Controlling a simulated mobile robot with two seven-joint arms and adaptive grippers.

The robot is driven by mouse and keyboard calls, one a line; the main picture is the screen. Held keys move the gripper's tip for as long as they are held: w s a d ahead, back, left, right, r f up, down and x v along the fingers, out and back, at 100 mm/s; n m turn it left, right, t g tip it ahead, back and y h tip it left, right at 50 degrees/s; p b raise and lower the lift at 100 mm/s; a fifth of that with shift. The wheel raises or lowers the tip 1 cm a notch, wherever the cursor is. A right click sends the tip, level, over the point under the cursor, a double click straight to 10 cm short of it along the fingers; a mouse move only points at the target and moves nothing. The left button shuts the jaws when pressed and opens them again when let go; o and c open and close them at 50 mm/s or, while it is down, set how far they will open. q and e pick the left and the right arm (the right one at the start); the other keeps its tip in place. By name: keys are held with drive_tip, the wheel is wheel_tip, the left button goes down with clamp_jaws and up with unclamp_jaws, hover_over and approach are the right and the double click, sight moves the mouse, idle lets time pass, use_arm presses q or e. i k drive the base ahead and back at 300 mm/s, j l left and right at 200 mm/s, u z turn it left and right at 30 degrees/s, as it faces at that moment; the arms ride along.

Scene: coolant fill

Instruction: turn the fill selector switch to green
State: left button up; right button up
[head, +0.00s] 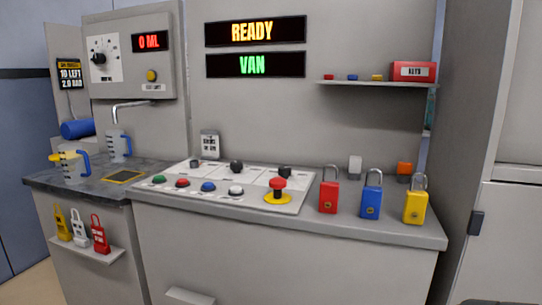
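A light grey control panel (215,205) lies on the counter. A dispenser box (170,25) on the left wall carries a black rotary dial (99,58) on a white scale, also unreadable. I cannot tell which of these is the fill selector switch. The front row has a green button (158,180), a red button (182,183), a blue button (208,187) and a white button (236,191). Neither gripper is in view.
A red mushroom button (278,184) rises from the panel's right end. Red (328,198), blue (371,204) and yellow (415,208) padlocks stand to its right. Displays read READY (254,31), VAN (254,65) and 0 ML (150,41).

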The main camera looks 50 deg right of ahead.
sight(236, 166)
drive_tip(key=i+j+z, duration=0.1)
drive_tip(key=z, duration=0.4)
drive_tip(key=i+j+z, duration=0.25)
drive_tip(key=z, duration=0.2)
drive_tip(key=i+j+z, duration=0.2)
drive_tip(key=z, duration=0.3)
drive_tip(key=j, duration=0.1)
